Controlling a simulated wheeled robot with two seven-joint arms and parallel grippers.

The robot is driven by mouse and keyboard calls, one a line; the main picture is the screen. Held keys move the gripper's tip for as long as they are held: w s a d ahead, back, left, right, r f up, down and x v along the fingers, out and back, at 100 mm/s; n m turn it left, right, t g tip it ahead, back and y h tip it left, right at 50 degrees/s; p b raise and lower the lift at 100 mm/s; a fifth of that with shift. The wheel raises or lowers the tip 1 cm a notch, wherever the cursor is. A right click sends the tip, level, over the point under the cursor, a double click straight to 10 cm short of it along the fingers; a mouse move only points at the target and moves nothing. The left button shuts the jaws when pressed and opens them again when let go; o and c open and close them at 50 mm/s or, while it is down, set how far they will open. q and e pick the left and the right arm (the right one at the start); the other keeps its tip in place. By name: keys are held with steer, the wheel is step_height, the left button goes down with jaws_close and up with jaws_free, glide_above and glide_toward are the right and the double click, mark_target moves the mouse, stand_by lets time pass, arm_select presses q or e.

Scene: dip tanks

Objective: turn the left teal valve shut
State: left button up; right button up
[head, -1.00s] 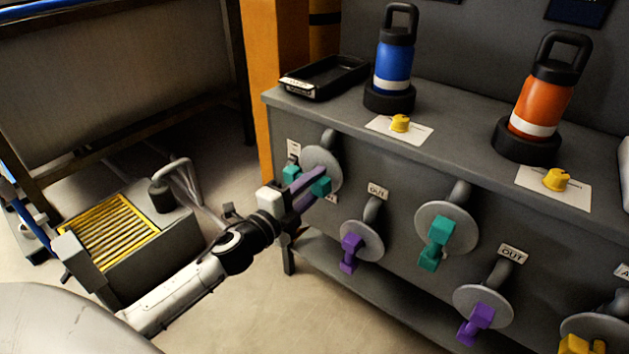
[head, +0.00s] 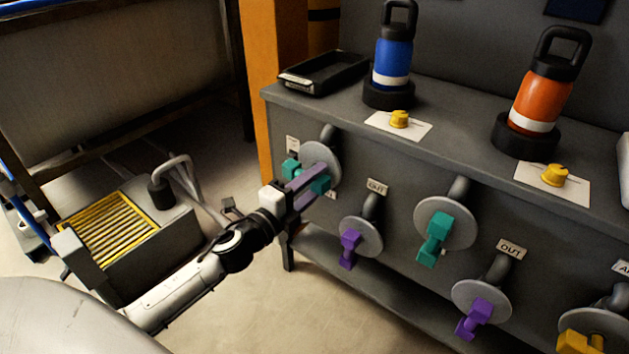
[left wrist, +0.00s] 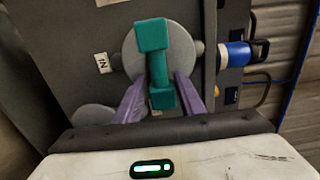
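The left teal valve (head: 320,185) is at the left end of the grey tank front, with a dumbbell-shaped teal handle on a round grey disc. In the head view the handle lies nearly level, sloping down to the right. My left gripper (head: 308,178) reaches it from the front, with its purple fingers across the handle's middle. In the left wrist view the teal handle (left wrist: 159,66) stands between the two fingers (left wrist: 161,80), one on each side, with a gap showing beside it. The fingers look open around it. My right gripper is in neither view.
A purple valve (head: 349,246) is just right of and below my left gripper. A second teal valve (head: 436,232) and another purple valve (head: 476,318) are further right. A blue bottle (head: 393,58) and a black tray (head: 322,75) stand on top.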

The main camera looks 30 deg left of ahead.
arm_select(q)
steer(key=s, duration=1)
steer(key=shift+s+a, duration=0.15)
steer(key=shift+a, duration=0.3)
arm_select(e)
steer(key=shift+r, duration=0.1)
